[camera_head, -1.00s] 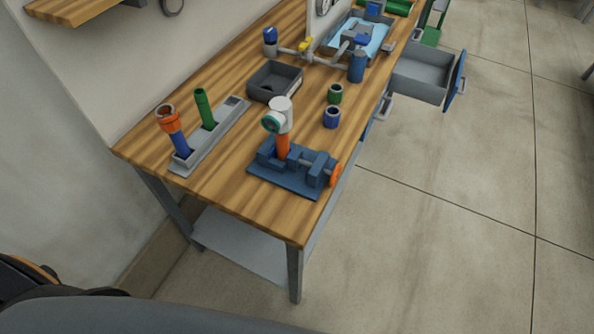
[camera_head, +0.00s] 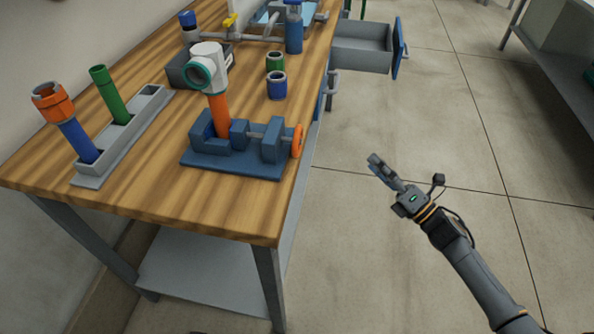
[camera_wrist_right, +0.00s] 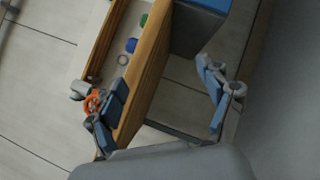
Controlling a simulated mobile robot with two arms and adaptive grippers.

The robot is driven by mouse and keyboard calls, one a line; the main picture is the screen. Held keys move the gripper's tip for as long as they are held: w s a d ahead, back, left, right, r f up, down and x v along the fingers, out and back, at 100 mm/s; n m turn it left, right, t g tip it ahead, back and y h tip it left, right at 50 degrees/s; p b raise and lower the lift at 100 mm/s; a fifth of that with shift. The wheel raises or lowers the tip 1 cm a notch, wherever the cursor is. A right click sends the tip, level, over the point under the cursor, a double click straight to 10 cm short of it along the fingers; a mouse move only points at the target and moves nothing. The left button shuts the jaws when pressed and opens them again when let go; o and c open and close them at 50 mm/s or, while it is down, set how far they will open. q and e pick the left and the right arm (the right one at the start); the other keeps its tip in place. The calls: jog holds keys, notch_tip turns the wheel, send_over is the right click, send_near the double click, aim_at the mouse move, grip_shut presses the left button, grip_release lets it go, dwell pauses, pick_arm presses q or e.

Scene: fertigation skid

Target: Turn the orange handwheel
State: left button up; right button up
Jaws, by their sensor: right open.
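The orange handwheel (camera_head: 297,141) is on the right end of a blue vise (camera_head: 240,148) at the front of the wooden bench. An upright orange pipe (camera_head: 219,115) with a white and teal head (camera_head: 206,68) stands in the vise. My right gripper (camera_head: 381,168) is open and empty, off the bench to the right of the handwheel, over the floor. In the right wrist view the handwheel (camera_wrist_right: 93,101) shows beside the left finger, partly hidden by it; the open fingers (camera_wrist_right: 165,100) are wide apart. My left gripper is not in view.
A grey holder (camera_head: 125,140) with a blue-orange pipe (camera_head: 66,122) and a green pipe (camera_head: 108,93) is at left. Blue (camera_head: 277,86) and green (camera_head: 275,64) couplings stand behind the vise. An open drawer (camera_head: 362,50) juts out right. The floor beside the bench is clear.

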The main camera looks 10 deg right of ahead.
jog(key=s+a+r+n+g+y+b, duration=0.45)
jog(key=n+y, duration=0.25)
jog(key=n, duration=0.4)
jog(key=n+g+y+b, duration=0.1)
jog(key=n+g+y, duration=0.1)
jog(key=n+g, duration=0.4)
send_near(301, 143)
jog(key=shift+n+t, duration=0.35)
jog(key=shift+n, duration=0.25)
jog(key=x, duration=0.3)
jog(key=p+x, duration=0.1)
jog(key=x, duration=0.2)
jog(key=p+x, duration=0.1)
jog(key=x, duration=0.2)
jog(key=shift+s+a, duration=0.15)
jog(key=shift+s, duration=0.1)
pick_arm(q)
jog(key=shift+s+x, duration=0.2)
jog(key=shift+x, duration=0.9)
jog(key=shift+s+x, duration=0.15)
jog(key=shift+x, duration=1)
pick_arm(e)
jog(key=shift+x, duration=0.75)
jog(key=shift+c, duration=0.4)
jog(key=c, duration=1.1)
